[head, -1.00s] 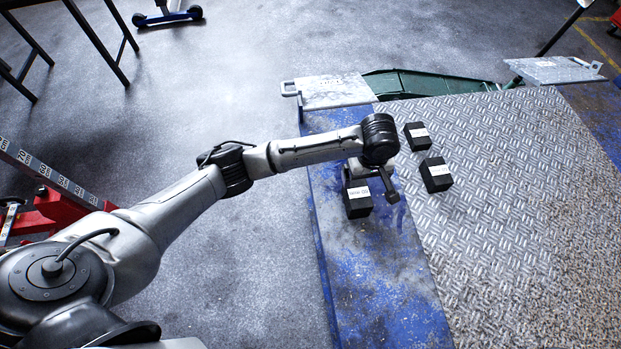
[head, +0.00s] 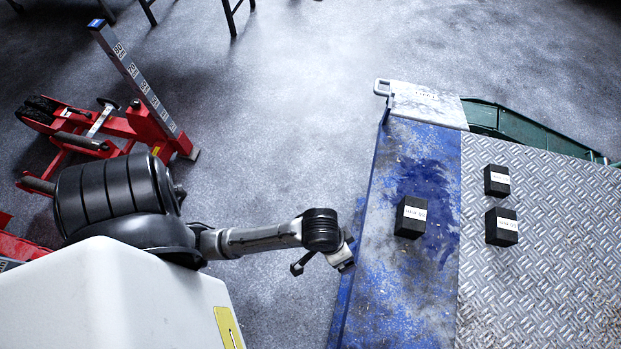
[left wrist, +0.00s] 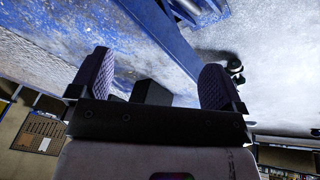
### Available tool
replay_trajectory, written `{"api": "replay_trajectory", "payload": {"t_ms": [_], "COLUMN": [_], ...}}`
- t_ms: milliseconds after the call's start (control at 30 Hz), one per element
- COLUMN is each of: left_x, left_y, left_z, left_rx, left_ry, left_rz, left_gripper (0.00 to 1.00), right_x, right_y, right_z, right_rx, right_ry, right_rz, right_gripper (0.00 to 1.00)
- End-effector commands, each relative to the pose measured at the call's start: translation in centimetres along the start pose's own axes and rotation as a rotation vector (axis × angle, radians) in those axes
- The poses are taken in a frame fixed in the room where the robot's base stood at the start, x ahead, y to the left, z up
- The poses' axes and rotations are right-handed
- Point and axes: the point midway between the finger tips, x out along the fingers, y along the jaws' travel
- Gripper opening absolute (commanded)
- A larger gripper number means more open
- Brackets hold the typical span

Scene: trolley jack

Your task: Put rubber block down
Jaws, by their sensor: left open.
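A black rubber block (head: 411,217) with a white label stands on the blue lift platform (head: 385,290). Two similar black blocks, an upper one (head: 497,181) and a lower one (head: 501,227), stand on the metal tread plate to its right. My left gripper (head: 318,265) is open and empty, left of the platform's edge and apart from the block, in the head view. In the left wrist view its two fingers (left wrist: 155,65) are spread wide. A dark blocky shape (left wrist: 150,92) shows beyond the jaw base; I cannot tell which thing it is. My right gripper is not in view.
The tread plate (head: 545,285) fills the right side. A red trolley jack (head: 135,125) with a measuring scale stands on the floor at upper left. The grey floor (head: 280,110) between jack and platform is clear. Dark table legs show at the top.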

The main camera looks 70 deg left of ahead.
Motion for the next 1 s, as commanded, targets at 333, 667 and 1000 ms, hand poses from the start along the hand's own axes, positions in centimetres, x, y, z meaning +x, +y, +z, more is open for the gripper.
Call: {"api": "replay_trajectory", "payload": {"t_ms": [333,667,1000], "left_x": [-3.9,-4.5,-4.5], "left_y": [-5.1,-5.8,-5.8], "left_z": [6.9,7.6,7.6], "left_rx": [0.180,0.209,0.208], "left_ry": [0.027,0.025,0.025], "left_rz": [-0.156,-0.183,-0.182], "left_gripper": [0.95,0.95,0.95], "right_x": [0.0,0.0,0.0], "right_y": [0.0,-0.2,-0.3], "right_z": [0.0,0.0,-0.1], "right_rx": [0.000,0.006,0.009], "right_ry": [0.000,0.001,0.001], "right_rz": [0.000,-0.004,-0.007], "right_gripper": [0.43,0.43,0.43]}}
